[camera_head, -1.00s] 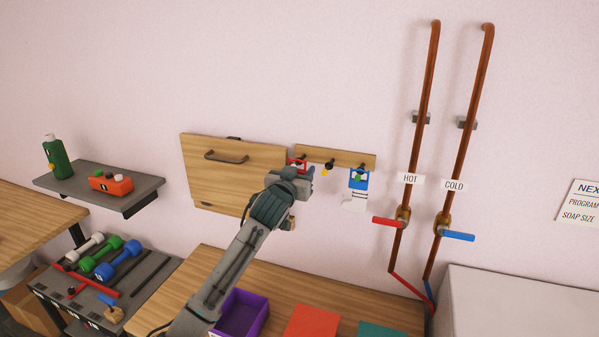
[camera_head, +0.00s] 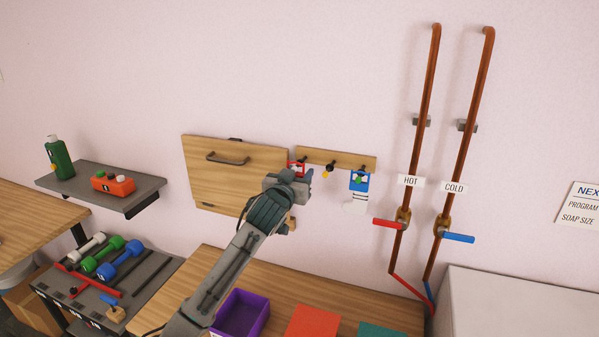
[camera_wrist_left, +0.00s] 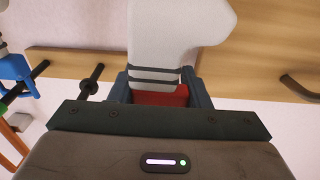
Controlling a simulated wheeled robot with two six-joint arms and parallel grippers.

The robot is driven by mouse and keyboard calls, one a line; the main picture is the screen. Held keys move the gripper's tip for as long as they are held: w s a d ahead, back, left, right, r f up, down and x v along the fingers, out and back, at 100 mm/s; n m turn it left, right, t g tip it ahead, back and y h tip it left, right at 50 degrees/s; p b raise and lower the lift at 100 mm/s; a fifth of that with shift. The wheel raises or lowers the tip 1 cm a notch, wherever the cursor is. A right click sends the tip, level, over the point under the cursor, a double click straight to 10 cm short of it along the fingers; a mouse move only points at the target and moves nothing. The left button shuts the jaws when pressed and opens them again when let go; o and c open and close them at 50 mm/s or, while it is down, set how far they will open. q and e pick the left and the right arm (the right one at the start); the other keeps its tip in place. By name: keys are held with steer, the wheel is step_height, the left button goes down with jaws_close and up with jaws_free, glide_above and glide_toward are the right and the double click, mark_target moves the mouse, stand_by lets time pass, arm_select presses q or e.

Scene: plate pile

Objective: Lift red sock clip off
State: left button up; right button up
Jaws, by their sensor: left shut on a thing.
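My left gripper (camera_head: 296,175) is at the left end of the wooden peg rail (camera_head: 345,159), in front of the wall. It is shut on the red sock clip (camera_head: 297,167), whose top shows just above the gripper. In the left wrist view the red clip (camera_wrist_left: 160,97) lies between the fingers, and a white sock (camera_wrist_left: 175,35) with dark bands extends from it. Whether the clip still touches its peg is hidden. A blue clip (camera_head: 360,181) with a striped white sock hangs at the rail's right end. My right gripper is not in view.
A wooden cabinet panel with a handle (camera_head: 228,160) is close on the left. Hot and cold pipes with a red lever (camera_head: 388,224) and blue lever (camera_head: 458,238) stand right. Below is a counter with a purple bin (camera_head: 240,316), a red mat (camera_head: 312,321) and a teal mat (camera_head: 380,329).

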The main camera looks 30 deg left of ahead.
arm_select(q)
steer(key=shift+v, duration=2.55)
